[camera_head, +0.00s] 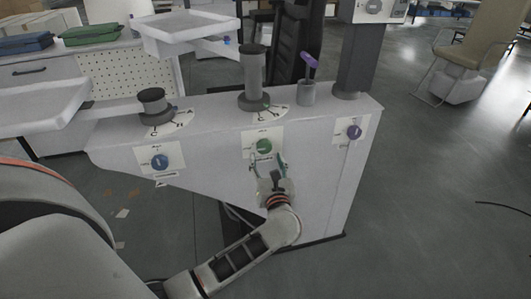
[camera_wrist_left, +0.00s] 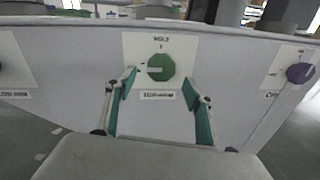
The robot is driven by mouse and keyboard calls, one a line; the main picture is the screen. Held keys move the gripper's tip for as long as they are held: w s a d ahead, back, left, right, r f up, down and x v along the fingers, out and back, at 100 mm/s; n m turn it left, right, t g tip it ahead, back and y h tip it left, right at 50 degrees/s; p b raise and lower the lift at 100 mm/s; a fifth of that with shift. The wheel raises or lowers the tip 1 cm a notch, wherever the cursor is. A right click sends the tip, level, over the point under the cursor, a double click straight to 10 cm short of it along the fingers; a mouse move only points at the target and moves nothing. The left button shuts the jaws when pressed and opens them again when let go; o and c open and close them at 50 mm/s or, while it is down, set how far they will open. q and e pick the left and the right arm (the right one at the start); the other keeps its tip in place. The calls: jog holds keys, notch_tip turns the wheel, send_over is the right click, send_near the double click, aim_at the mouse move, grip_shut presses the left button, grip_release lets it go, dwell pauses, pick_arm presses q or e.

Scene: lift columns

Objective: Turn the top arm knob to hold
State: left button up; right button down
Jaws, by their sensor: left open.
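A green knob (camera_head: 264,146) sits on a white plate in the middle of the console front. In the left wrist view the green knob (camera_wrist_left: 161,68) has a white pointer mark lying level towards the left. Lettering above it looks like HOLD; the label below is too blurred to read. My left gripper (camera_head: 268,166) is open in front of the panel. In the left wrist view its teal fingers (camera_wrist_left: 160,82) stand left and right of the knob's lower part, apart from it, with nothing between them. I cannot tell the depth gap. My right gripper is not in view.
A blue knob (camera_head: 160,162) is on the left of the panel and a purple knob (camera_head: 354,132) on the right.

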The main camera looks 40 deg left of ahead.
aim_at(264, 149)
pick_arm(q)
jog(key=x, duration=0.3)
jog(key=shift+w+a, duration=0.2)
jog(key=shift+w, duration=0.05)
jog(key=shift+w+a, duration=0.3)
jog(key=c, duration=1.1)
